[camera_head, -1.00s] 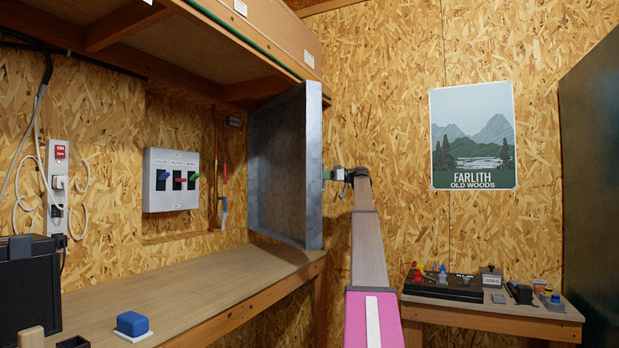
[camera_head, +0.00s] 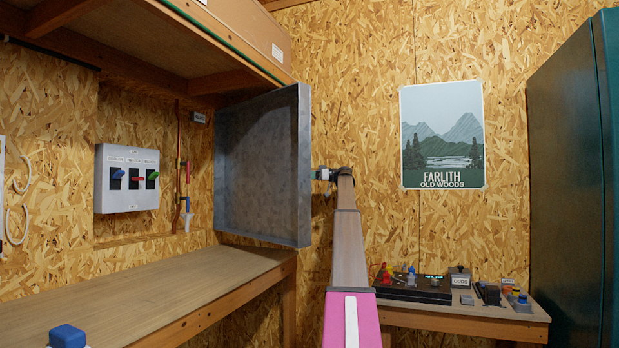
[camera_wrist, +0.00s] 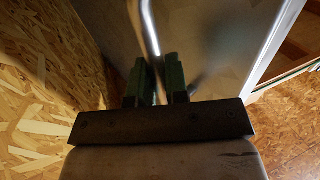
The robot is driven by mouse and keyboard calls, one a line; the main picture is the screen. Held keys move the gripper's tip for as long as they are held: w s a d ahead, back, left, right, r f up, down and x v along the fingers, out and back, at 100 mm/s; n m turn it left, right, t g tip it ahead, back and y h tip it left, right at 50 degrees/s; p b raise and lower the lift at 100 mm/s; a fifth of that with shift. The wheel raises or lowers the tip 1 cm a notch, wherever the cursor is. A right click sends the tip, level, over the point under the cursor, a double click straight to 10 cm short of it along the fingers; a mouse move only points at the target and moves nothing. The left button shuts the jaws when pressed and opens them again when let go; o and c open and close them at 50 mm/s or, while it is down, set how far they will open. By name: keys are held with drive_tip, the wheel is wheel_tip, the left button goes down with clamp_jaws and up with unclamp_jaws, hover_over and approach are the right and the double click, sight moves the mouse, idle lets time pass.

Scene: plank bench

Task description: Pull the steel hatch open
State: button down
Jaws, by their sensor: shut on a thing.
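The steel hatch (camera_head: 262,165) is a grey metal door with a raised rim. It stands swung out from the wall above the bench, its inner face showing in the head view. My gripper (camera_head: 322,174) is at the hatch's right edge, on the outer side. In the wrist view, my gripper's two green fingers (camera_wrist: 155,82) are shut around a shiny bar handle (camera_wrist: 150,32) on the hatch's outer face (camera_wrist: 205,45). The handle is hidden in the head view behind the hatch edge.
A plank bench (camera_head: 150,290) runs along the left, with a blue block (camera_head: 67,337) near its front. A switch box (camera_head: 127,179) hangs on the wall. A small table (camera_head: 460,322) with controls stands right, beside a dark green cabinet (camera_head: 570,180). A shelf (camera_head: 150,60) overhangs the bench.

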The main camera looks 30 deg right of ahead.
drive_tip(key=c, duration=1.1)
unclamp_jaws()
drive_tip(key=shift+w, duration=0.1)
drive_tip(key=shift+c, duration=0.2)
drive_tip(key=v, duration=1)
drive_tip(key=shift+s+d, duration=0.2)
drive_tip(key=shift+d, duration=0.1)
